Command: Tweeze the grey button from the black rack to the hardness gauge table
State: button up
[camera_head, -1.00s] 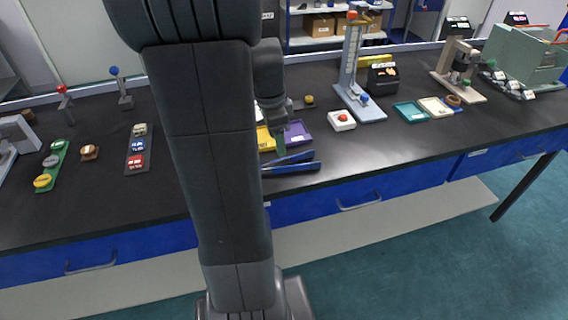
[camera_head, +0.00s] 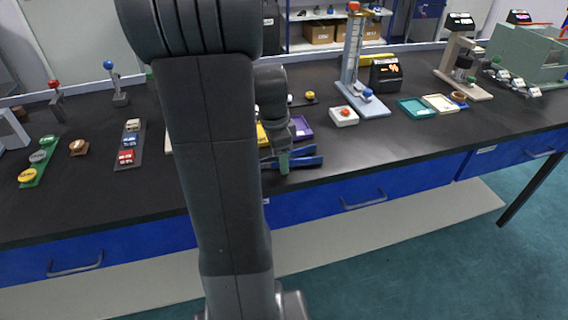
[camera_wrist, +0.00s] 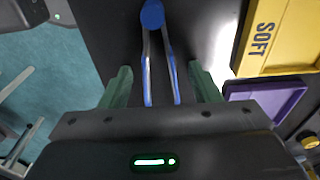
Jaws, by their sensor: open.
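The blue tweezers (camera_head: 306,161) lie near the bench's front edge. In the wrist view the tweezers (camera_wrist: 152,16) run lengthwise between my gripper's two green fingers, with a gap on each side. My gripper (camera_wrist: 160,78) is open above them; in the head view my gripper (camera_head: 284,162) hangs over the tweezers. A dark rack (camera_head: 308,101) with a yellow button shows behind my arm; it is partly hidden, and I cannot make out a grey button on it for sure. I cannot tell for sure which stand is the hardness gauge.
A yellow "SOFT" tray (camera_wrist: 285,40) and a purple tray (camera_wrist: 270,98) lie close to the right. A tall scaled stand (camera_head: 352,70), a white box with a red button (camera_head: 344,117) and a beige press (camera_head: 458,65) stand further right. A green rack (camera_head: 40,163) is far left.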

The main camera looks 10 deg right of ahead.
jog(key=c, duration=0.7)
jog(key=shift+r, duration=0.15)
notch_tip(320, 180, up, 12)
jog(key=p, duration=0.9)
jog(key=shift+p, duration=0.4)
